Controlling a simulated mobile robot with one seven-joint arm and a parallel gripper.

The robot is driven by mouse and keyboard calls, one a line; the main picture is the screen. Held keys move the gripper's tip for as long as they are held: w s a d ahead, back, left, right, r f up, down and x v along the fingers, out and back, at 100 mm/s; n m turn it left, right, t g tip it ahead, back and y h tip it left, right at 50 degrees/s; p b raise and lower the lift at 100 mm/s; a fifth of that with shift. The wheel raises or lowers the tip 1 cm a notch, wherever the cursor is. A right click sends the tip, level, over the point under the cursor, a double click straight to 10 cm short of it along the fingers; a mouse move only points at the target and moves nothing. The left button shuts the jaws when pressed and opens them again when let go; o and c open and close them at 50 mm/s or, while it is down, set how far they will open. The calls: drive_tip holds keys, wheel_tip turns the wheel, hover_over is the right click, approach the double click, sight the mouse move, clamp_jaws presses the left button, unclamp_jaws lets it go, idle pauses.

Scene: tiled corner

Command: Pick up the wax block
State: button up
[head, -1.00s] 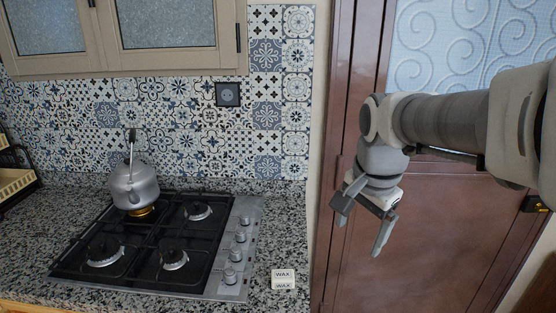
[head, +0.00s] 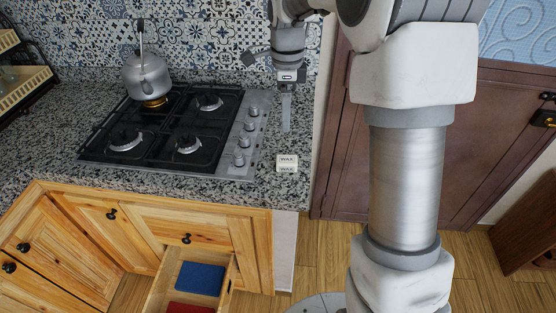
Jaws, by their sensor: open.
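The wax block (head: 287,163) is a small white block with "WAX" lettering on two faces. It sits on the speckled granite counter (head: 225,190), to the right of the hob and close to the counter's right end. My gripper (head: 268,92) is open and empty, above the far right part of the counter, behind and higher than the block in the head view. One finger hangs down above the block in the picture, with a gap between them.
A gas hob (head: 180,130) with knobs on its right side is left of the block. A metal kettle (head: 147,76) stands on its back left burner. Below, an open drawer (head: 163,282) holds a blue item (head: 200,278) and a red item (head: 190,309). A brown door (head: 335,165) is at right.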

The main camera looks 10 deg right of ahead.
hover_over(287, 159)
drive_tip(key=f, duration=1.1)
drive_tip(key=shift+s+a+f, duration=0.25)
drive_tip(key=shift+a+f, duration=0.1)
drive_tip(key=shift+f, duration=0.05)
drive_tip(key=shift+w+d+f, duration=0.1)
drive_tip(key=shift+d+f, duration=0.1)
drive_tip(key=shift+f, duration=1.2)
drive_tip(key=shift+w+d+f, duration=0.1)
drive_tip(key=shift+d+f, duration=0.05)
drive_tip(key=shift+f, duration=1.2)
clamp_jaws()
